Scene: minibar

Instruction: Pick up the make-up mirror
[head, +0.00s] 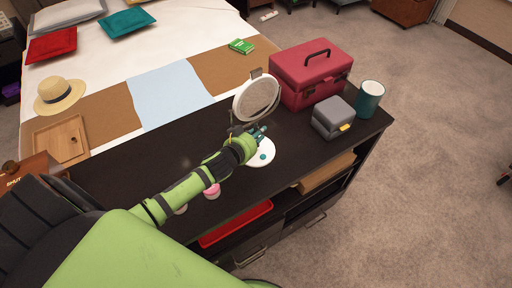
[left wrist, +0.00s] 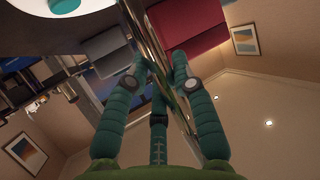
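The make-up mirror stands upright on the dark cabinet, with a round white-rimmed head (head: 256,97) and a round white base (head: 262,152). My left gripper (head: 259,132) is at its stem, between head and base. In the left wrist view, the teal fingers of the left gripper (left wrist: 159,64) close in from both sides on a thin, shiny metal part of the mirror (left wrist: 152,38). They look shut on it, and any small gap is hard to see. The white base also shows at the top left there. My right gripper is not in view.
A red case (head: 310,75), a grey box (head: 333,117) and a teal cup (head: 370,98) stand right of the mirror on the dark cabinet (head: 120,180). A pink-lidded jar (head: 211,190) is below my left arm. The bed (head: 180,50) adjoins behind.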

